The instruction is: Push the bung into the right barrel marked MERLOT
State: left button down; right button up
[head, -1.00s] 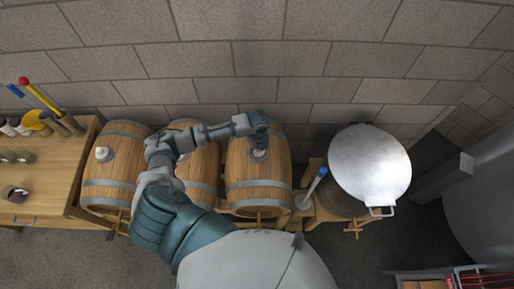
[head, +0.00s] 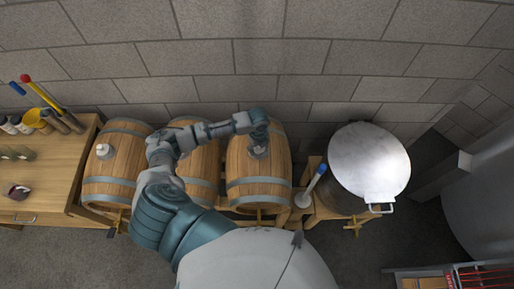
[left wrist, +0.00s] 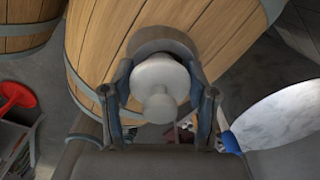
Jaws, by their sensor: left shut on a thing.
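The right barrel (head: 243,170) is wooden with grey hoops and lies on its side, rightmost of three. No MERLOT marking is readable. My left gripper (head: 259,152) is over the top of this barrel. In the left wrist view, its two fingers (left wrist: 161,108) are shut on a pale bung (left wrist: 160,78) with a small knob. The barrel (left wrist: 110,38) shows close behind it. A grey-brown rounded part lies just beyond the bung; I cannot tell how deep the bung sits, as the hole is hidden. My right gripper is in neither view.
The left barrel (head: 116,165) has a white bung (head: 102,151) on top. My arm partly covers the middle barrel (head: 200,165). A lidded metal vat (head: 368,165) and a blue-tipped rod (head: 313,184) stand to the right. A wooden table (head: 62,180) is at left.

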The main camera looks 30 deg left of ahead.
pick_arm(q)
jog(key=shift+s+d+f, duration=0.25)
jog(key=shift+s+f, duration=0.1)
jog(key=shift+f, duration=0.4)
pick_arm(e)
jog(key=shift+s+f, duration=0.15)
pick_arm(q)
jog(key=shift+c, duration=1.6)
grip_release()
jog(key=shift+w+f, duration=0.1)
jog(key=shift+o, duration=0.7)
jog(key=shift+w+f, duration=0.15)
jog(key=shift+w, duration=0.25)
jog(key=shift+w+a, duration=0.1)
jog(key=shift+w, duration=0.15)
jog(key=shift+s+r, duration=0.1)
jog(key=shift+r, duration=0.15)
jog(key=shift+o, duration=0.9)
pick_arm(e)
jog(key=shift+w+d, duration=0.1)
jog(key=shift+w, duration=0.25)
